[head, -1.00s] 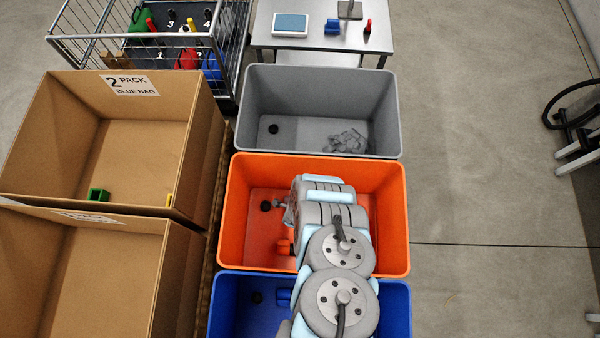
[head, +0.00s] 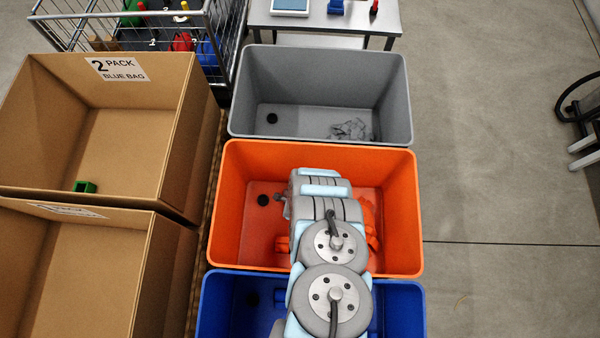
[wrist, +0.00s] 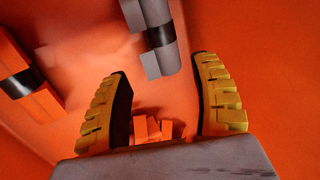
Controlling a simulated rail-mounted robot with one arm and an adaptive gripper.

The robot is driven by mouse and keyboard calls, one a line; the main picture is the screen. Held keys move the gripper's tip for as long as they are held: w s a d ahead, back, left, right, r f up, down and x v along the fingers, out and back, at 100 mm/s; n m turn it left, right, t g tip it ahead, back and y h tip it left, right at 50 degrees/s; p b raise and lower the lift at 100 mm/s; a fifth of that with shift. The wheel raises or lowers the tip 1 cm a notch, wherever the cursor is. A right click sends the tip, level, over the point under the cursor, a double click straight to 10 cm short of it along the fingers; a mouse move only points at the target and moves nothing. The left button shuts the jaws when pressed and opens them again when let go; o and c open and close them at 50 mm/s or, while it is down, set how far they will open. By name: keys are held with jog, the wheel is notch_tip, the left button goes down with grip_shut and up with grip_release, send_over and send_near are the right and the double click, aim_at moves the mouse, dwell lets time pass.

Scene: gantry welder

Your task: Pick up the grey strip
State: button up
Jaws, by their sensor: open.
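In the wrist view a grey strip (wrist: 152,28) with a black band around it lies inside the orange bin (wrist: 85,55), at the top centre. My gripper (wrist: 161,66) has two yellow ribbed fingers standing wide apart, with nothing held. The strip's lower end shows between the fingertips in the picture; I cannot tell how far beyond them it is. Its upper end is cut off by the frame. In the head view my arm reaches into the orange bin (head: 231,210) and hides its middle. I cannot make out the strip for certain there.
An orange strip (wrist: 30,88) with a black band lies left of the grey one. Several small orange pieces (wrist: 152,130) show between the fingers. A grey bin (head: 300,78) with grey pieces (head: 350,130) is behind, a blue bin (head: 225,310) in front, cardboard boxes (head: 120,140) left.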

jog(key=shift+b+x, duration=2.25)
jog(key=shift+x, duration=1.6)
jog(key=shift+b+x, duration=1.9)
jog(key=shift+x, duration=0.7)
jog(key=c, duration=1)
